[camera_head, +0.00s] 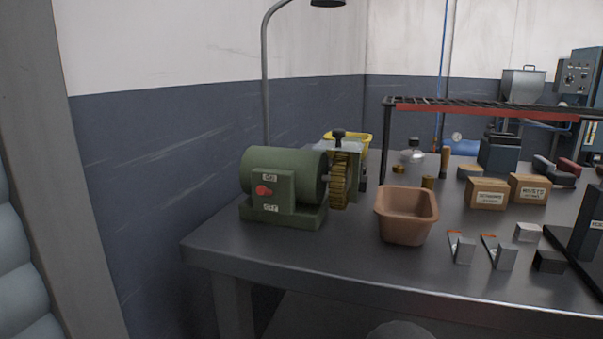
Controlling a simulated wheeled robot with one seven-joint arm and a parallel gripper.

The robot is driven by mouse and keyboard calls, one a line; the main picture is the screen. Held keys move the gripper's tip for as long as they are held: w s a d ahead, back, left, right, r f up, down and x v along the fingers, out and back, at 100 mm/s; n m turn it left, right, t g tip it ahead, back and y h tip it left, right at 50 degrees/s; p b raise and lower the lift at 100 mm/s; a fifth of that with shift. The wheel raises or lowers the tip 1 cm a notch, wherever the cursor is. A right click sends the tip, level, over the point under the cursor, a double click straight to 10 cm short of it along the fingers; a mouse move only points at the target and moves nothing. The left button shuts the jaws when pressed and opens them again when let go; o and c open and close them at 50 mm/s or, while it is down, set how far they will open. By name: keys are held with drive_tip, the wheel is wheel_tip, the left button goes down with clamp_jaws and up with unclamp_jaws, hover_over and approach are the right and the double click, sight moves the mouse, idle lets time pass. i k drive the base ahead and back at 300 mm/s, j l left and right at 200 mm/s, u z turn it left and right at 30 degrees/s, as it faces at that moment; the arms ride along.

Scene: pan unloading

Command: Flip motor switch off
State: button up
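The green motor (283,177) stands at the left end of the dark metal table (330,262). Its switch is a red knob (263,190) on the front box, between an upper label (270,178) and a lower label (271,208). The lower label seems to read OFF; the upper one is too small to read surely. The knob appears to point left; its exact setting cannot be told. A brass-coloured ribbed wheel (340,181) sits at the motor's right side. My gripper is not in view.
A brown plastic bin (406,216) stands right of the motor. Small metal blocks (463,250), cardboard boxes (487,193) and a red-edged rack (480,108) are further right. A lamp post (266,90) rises behind the motor. The table's front left corner is clear.

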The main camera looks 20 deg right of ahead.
sight(261, 190)
drive_tip(key=k+l+u, duration=0.7)
drive_tip(key=i, duration=0.6)
